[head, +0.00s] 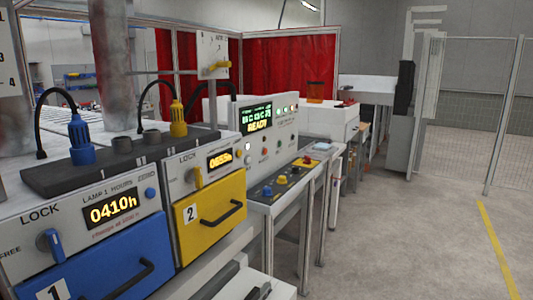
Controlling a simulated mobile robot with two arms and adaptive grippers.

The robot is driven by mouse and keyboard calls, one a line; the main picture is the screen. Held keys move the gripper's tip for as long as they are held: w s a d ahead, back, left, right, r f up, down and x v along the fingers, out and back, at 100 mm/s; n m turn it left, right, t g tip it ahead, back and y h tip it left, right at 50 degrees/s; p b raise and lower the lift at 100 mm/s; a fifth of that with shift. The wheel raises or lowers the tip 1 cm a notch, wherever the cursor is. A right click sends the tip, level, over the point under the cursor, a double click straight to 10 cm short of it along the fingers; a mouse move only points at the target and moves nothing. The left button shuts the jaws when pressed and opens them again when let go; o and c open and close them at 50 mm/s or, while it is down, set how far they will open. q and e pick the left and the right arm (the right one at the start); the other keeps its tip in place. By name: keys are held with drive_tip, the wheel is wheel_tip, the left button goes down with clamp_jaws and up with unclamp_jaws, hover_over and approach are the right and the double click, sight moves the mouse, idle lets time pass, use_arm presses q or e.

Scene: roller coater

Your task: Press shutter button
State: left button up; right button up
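No label reading "shutter" is legible in the head view, so I cannot tell which control is the shutter button. A dark sloped control panel (300,172) holds a blue button (267,191), a yellow button (281,179) and other small controls. Yellow unit 2 has a similar counter (220,159). Neither gripper is in view.
A blue drawer (115,262) and a yellow drawer (210,218) with black handles face me at the left. Blue (80,143) and yellow (178,120) cable plugs stand on top. Open floor (400,240) lies to the right, with a mesh fence (470,110) beyond.

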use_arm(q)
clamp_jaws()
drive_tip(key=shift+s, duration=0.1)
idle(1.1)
